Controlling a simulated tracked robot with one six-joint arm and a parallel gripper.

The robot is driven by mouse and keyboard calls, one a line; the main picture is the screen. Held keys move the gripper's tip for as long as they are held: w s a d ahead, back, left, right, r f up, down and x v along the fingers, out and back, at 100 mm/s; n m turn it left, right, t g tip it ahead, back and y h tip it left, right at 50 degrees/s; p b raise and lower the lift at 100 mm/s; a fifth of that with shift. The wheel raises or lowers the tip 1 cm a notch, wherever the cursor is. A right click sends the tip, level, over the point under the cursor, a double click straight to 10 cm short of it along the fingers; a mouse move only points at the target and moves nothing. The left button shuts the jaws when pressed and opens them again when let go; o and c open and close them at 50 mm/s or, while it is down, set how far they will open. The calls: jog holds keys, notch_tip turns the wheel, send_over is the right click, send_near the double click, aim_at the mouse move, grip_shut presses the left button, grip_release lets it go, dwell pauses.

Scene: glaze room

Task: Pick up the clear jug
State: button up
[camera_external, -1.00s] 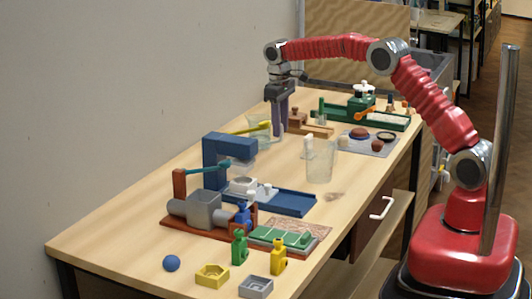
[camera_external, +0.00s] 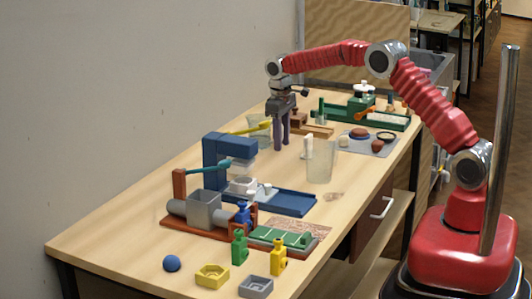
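A tall clear vessel (camera_external: 320,161) stands upright on the middle of the table. A second clear vessel (camera_external: 258,134), with a yellow stick (camera_external: 246,129) leaning across it, stands farther back and to the left. I cannot tell for sure which of the two is the clear jug. My gripper (camera_external: 281,146) points down, with two dark fingers apart and nothing seen between them. It is just right of the back vessel in the picture and hides part of its surroundings; I cannot tell whether it touches it.
A white cylinder (camera_external: 308,147) stands close left of the tall vessel. A wooden block set (camera_external: 318,131) and a green tray (camera_external: 385,120) are behind. A blue press (camera_external: 229,148) and a grey box mechanism (camera_external: 203,211) are in front left.

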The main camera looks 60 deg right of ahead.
jog(key=shift+c, duration=0.4)
grip_shut()
jog(key=shift+r, duration=0.3)
dwell(0.3)
jog(key=shift+r, duration=4.7)
